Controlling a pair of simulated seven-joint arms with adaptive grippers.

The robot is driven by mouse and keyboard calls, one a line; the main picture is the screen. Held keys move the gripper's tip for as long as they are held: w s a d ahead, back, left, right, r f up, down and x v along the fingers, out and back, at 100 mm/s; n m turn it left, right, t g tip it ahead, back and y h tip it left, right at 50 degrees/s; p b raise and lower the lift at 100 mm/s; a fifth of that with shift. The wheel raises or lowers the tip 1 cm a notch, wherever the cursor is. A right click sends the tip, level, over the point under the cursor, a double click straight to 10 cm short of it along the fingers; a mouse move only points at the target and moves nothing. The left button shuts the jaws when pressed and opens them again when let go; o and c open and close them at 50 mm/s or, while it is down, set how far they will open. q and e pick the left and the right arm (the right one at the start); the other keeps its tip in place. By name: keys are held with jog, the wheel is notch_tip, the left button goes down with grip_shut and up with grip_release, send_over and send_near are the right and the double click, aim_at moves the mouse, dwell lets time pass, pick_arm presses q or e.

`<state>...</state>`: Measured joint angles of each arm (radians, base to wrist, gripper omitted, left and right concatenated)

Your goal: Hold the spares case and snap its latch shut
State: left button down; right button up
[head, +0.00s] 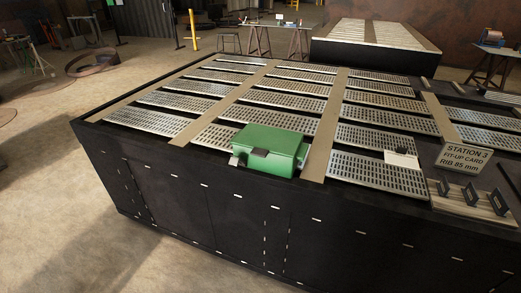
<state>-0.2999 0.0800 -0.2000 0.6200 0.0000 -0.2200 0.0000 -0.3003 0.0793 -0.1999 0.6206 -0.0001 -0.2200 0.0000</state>
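The green spares case (272,142) sits upright near the front edge of the large dark worktable, on its slotted plates. Its lid looks closed down on the body. Small grey pieces show low at the case's left and right ends. Neither my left gripper nor my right gripper is in view.
The worktable (210,215) carries rows of slotted metal plates. To the right are a small white-and-dark item (402,159), a Station 3 card (464,157) and a wooden rack (470,198) with dark brackets. Plates left of the case are clear.

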dwell(0.8)
jog(key=shift+o, duration=0.7)
jog(key=shift+d, duration=0.15)
